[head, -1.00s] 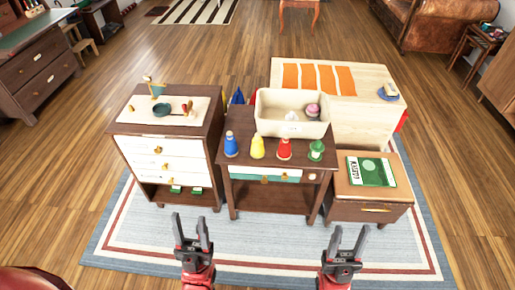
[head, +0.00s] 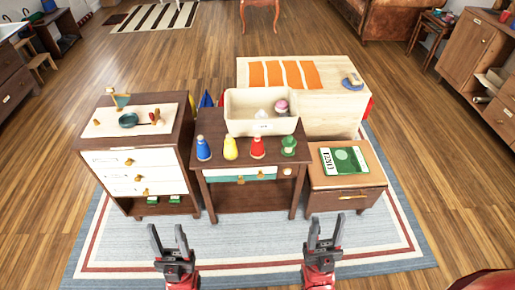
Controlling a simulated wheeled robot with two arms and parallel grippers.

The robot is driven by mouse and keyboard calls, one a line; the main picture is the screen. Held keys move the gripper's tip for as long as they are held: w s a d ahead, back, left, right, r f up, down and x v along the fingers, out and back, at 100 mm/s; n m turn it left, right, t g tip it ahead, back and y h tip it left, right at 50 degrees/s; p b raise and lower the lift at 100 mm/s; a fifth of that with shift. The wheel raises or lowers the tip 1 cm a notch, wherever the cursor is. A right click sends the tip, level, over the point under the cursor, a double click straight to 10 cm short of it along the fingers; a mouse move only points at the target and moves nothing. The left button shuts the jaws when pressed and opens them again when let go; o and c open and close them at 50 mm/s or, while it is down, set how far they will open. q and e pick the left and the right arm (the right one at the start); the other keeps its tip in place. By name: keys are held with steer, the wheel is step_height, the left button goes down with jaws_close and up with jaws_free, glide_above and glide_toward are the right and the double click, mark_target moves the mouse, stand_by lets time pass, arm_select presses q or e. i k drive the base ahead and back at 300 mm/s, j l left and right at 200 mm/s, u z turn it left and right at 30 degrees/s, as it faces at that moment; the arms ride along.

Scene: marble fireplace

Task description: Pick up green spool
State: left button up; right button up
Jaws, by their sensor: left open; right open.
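The green spool (head: 289,146) stands upright at the front right of the dark wooden table (head: 225,187). To its left, in a row, stand a red (head: 257,148), a yellow (head: 230,149) and a blue spool (head: 203,149). My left gripper (head: 168,238) is open and empty, low in front of the table's left side. My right gripper (head: 324,230) is open and empty, low in front of the table's right side. Both are apart from the spools.
A cream bin (head: 262,127) holding a few items stands behind the spools. A white-drawer cabinet (head: 135,172) is at left. A low cabinet (head: 345,198) with a green book (head: 344,160) is at right. A rug (head: 245,265) lies under the furniture.

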mark_target(289, 143)
steer(key=i+l+u, duration=0.2)
steer(key=l, duration=0.15)
steer(key=i+l+u, duration=0.2)
steer(key=l, duration=0.15)
steer(key=l+u, duration=0.2)
steer(key=l, duration=0.2)
steer(key=i+l+u, duration=0.2)
steer(key=l, duration=0.25)
steer(key=k, duration=0.05)
